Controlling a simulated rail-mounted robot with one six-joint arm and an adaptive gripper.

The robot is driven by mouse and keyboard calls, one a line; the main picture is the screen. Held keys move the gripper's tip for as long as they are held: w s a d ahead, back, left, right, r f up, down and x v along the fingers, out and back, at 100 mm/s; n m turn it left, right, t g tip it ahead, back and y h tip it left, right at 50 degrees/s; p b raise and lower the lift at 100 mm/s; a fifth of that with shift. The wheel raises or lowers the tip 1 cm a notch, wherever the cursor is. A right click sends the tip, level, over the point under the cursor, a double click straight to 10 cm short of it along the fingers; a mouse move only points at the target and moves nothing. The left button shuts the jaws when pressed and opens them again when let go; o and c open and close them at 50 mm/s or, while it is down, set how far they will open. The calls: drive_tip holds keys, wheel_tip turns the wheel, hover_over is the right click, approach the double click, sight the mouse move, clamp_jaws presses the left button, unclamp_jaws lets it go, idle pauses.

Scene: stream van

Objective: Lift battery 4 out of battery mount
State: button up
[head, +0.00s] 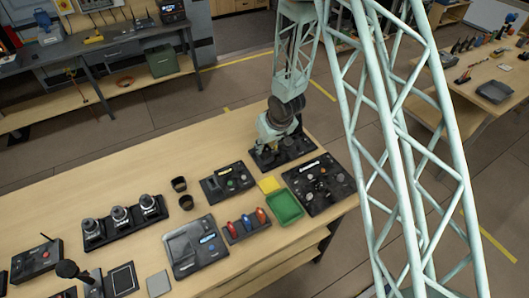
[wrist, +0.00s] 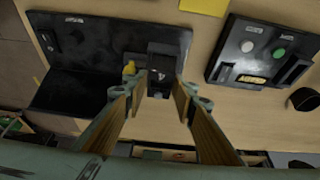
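The battery mount (wrist: 70,92) is a black plate-like unit. In the head view, the black mount (head: 267,160) is at the far right part of the bench, partly hidden under my arm. A dark block (wrist: 162,62), which looks like the battery, stands at the mount's right part in the wrist view. Its number cannot be read. My gripper (wrist: 161,80) has a fingertip at either side of the block's near end. Whether the fingers touch it cannot be told. In the head view my gripper (head: 274,145) is low over the mount, its fingertips unclear.
A control panel (head: 228,182) and a panel with knobs (head: 318,183) flank the mount. A green tray (head: 285,206), a yellow pad (head: 269,184) and two black cups (head: 180,184) (head: 186,202) are nearby. The bench (head: 130,168) is clear at back left.

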sight(265, 149)
drive_tip(key=shift+w+a+f, duration=0.15)
drive_tip(key=shift+w+f, duration=0.05)
drive_tip(key=shift+f, duration=0.4)
drive_tip(key=c, duration=0.6)
drive_tip(key=shift+r, duration=0.15)
drive_tip(key=shift+c, duration=0.2)
drive_tip(key=shift+r, duration=1.6)
drive_tip(key=shift+s+d+b, duration=0.2)
drive_tip(key=shift+s+b, duration=0.1)
drive_tip(key=shift+s, duration=0.35)
drive_tip(key=shift+s+d+b, duration=0.2)
drive_tip(key=shift+s+b, duration=0.05)
drive_tip(key=shift+s, duration=0.35)
drive_tip(key=s+d+b, duration=0.1)
drive_tip(key=s+d, duration=0.1)
drive_tip(key=s, duration=0.4)
drive_tip(key=s+d+r+b, duration=0.1)
drive_tip(key=s+b, duration=0.1)
drive_tip(key=s, duration=0.5)
drive_tip(key=shift+d+r+b, duration=0.25)
drive_tip(key=shift+d+b, duration=0.05)
drive_tip(key=shift+d, duration=0.05)
drive_tip(key=shift+w, duration=0.1)
